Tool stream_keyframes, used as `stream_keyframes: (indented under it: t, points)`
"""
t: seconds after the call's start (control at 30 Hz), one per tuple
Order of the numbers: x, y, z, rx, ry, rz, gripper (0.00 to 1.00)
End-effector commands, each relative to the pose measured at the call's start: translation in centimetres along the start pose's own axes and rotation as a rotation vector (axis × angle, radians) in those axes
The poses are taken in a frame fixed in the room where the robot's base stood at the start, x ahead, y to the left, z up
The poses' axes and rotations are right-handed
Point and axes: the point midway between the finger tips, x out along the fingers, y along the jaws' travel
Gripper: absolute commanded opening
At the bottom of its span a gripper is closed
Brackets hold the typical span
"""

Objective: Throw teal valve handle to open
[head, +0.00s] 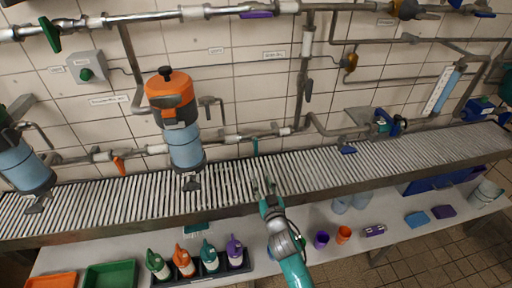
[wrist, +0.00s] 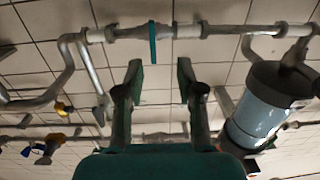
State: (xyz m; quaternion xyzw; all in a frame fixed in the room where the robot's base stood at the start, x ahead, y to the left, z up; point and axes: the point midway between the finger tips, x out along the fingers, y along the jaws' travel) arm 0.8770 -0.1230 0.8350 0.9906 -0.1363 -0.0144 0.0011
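The teal valve handle (head: 255,147) is a thin lever on the lower wall pipe, to the right of the orange-topped filter. It stands roughly crosswise to the pipe. In the wrist view the teal handle (wrist: 153,45) shows near the top centre, in line with the gap between my fingers. My gripper (head: 264,186) is open and empty above the slatted conveyor, in front of and below the handle in the head view. In the wrist view the two fingertips of my gripper (wrist: 159,72) are spread apart, with the handle beyond them and no contact visible.
The lower pipe (head: 230,137) runs along the wall behind the slatted conveyor (head: 105,200). The orange and blue filter (head: 184,145) stands left of the handle; its blue body (wrist: 262,105) is at right in the wrist view. An orange handle (head: 119,165) sits farther left.

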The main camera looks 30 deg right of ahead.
Motion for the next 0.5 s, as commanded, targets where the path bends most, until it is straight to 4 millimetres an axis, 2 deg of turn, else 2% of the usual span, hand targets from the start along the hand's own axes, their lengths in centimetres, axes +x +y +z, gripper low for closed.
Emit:
stream_keyframes:
  t: [0.03,0.13,0.3,0.5]
  points:
    - [1.6,0.3,-0.9,0.001,0.011,0.011,0.38]
    - [3.5,0.7,-2.0,0.004,0.021,0.028,0.38]
    - [5.0,1.1,-2.9,0.007,0.028,0.041,0.38]
    - [6.9,1.2,-3.0,0.006,0.029,0.042,0.38]
